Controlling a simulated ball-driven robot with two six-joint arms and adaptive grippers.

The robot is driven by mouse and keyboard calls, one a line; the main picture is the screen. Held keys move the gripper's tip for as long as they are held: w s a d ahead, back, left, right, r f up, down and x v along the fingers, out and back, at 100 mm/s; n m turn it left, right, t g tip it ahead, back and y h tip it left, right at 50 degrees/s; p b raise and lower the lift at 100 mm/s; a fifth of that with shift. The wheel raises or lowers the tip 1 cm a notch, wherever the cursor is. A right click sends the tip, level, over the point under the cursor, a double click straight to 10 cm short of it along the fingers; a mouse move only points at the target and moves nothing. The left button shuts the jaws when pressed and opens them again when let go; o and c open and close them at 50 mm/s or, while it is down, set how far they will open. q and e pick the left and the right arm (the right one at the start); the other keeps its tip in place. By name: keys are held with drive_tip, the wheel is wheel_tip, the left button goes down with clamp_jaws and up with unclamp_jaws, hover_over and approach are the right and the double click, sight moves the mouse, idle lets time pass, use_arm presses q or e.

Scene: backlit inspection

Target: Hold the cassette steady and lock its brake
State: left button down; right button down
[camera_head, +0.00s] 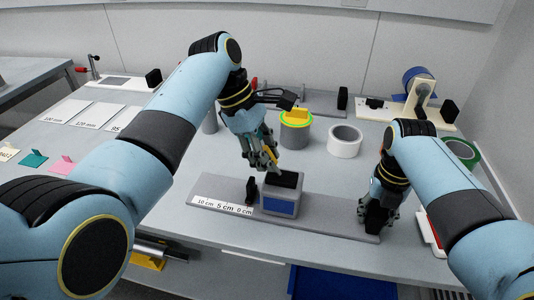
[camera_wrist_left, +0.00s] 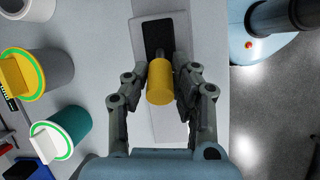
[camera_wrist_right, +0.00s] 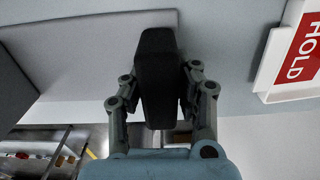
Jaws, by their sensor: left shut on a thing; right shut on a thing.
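A grey box with a blue front panel and black top (camera_head: 279,203), seemingly the cassette, sits on a long grey board (camera_head: 225,205) marked 10 cm, 5 cm and 0 cm. My left gripper (camera_head: 272,165) is just above and behind the box, shut on a small yellow cylinder (camera_wrist_left: 160,82); it points down. Whether the cylinder touches the box is hidden. My right gripper (camera_head: 376,222) is at the board's right end, shut on an upright black block (camera_wrist_right: 157,75). I cannot tell which part is the brake.
A grey pot with a yellow tag (camera_head: 296,133) and a white ring (camera_head: 345,142) stand behind the box. A teal pot (camera_wrist_left: 66,133) shows in the left wrist view. A red HOLD sign (camera_wrist_right: 302,48) lies near my right gripper. A small black upright (camera_head: 250,191) stands left of the box.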

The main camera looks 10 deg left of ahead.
use_arm(q)
drive_tip(key=shift+d+r+y, duration=0.15)
drive_tip(key=shift+d+y, duration=0.25)
drive_tip(key=shift+y, duration=0.4)
drive_tip(key=c, duration=1.1)
unclamp_jaws()
drive_tip(key=v, duration=0.7)
drive_tip(key=shift+a+r, duration=0.15)
drive_tip(key=shift+r, duration=0.1)
